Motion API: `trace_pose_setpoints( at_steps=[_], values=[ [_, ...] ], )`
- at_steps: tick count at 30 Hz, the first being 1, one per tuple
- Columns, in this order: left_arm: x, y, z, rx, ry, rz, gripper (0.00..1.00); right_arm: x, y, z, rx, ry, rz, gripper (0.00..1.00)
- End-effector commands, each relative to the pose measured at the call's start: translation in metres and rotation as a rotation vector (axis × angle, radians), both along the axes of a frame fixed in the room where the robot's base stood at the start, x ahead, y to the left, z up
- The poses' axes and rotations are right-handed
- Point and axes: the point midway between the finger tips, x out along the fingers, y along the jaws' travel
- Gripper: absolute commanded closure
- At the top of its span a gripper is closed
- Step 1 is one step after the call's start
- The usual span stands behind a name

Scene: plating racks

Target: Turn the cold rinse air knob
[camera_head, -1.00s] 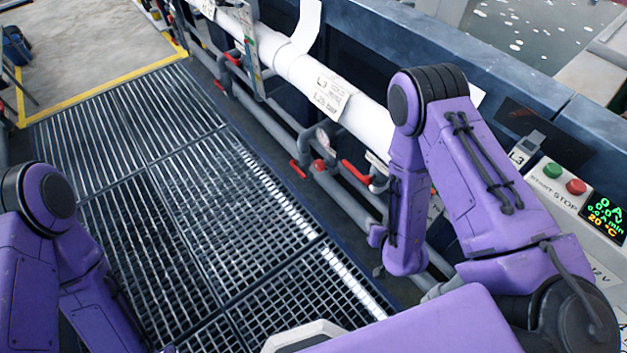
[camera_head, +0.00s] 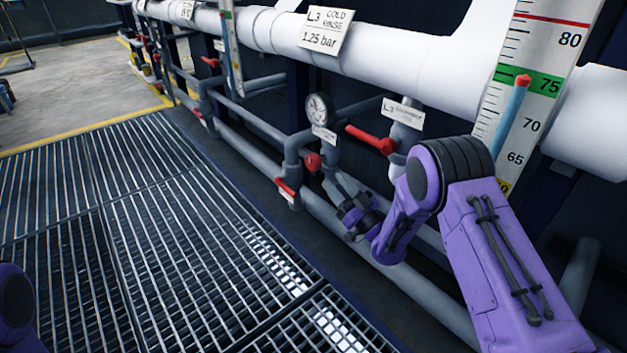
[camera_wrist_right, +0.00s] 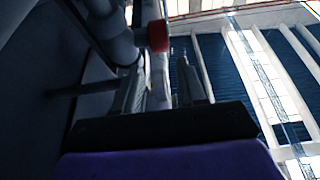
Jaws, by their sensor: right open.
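A round red knob (camera_head: 312,162) sits on the grey pipework below a pressure gauge, near a sign reading L3 cold rinse 1.25 bar. In the right wrist view a red knob (camera_wrist_right: 157,36) shows just beyond the fingertips, near their middle. My right gripper (camera_head: 338,188) is beside the pipes, below and right of the knob, and apart from it. Its two fingers also show in the right wrist view (camera_wrist_right: 163,72), spread open with pipe visible between them. My left gripper is out of view.
A pressure gauge (camera_head: 318,108) stands above the knob. A red lever (camera_head: 370,139) is to the right, and another red handle (camera_head: 287,188) is lower left. A thick white pipe (camera_head: 400,50) runs above. The grating floor (camera_head: 150,220) at left is clear.

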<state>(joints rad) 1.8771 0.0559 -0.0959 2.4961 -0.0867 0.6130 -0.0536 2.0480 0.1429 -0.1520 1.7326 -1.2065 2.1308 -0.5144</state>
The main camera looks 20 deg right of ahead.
Motion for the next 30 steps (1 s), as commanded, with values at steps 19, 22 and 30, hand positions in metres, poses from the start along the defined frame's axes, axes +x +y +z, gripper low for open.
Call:
trace_pose_setpoints(
  at_steps=[19,22,30],
  values=[
    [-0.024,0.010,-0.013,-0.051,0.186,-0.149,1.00,0.090,0.033,0.039,0.001,-0.006,0.004,0.60],
    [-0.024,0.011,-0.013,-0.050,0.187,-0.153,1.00,0.092,0.033,0.041,0.001,-0.005,0.003,0.60],
    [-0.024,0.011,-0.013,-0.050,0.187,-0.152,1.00,0.092,0.033,0.041,0.000,-0.004,0.003,0.92]
  ],
)
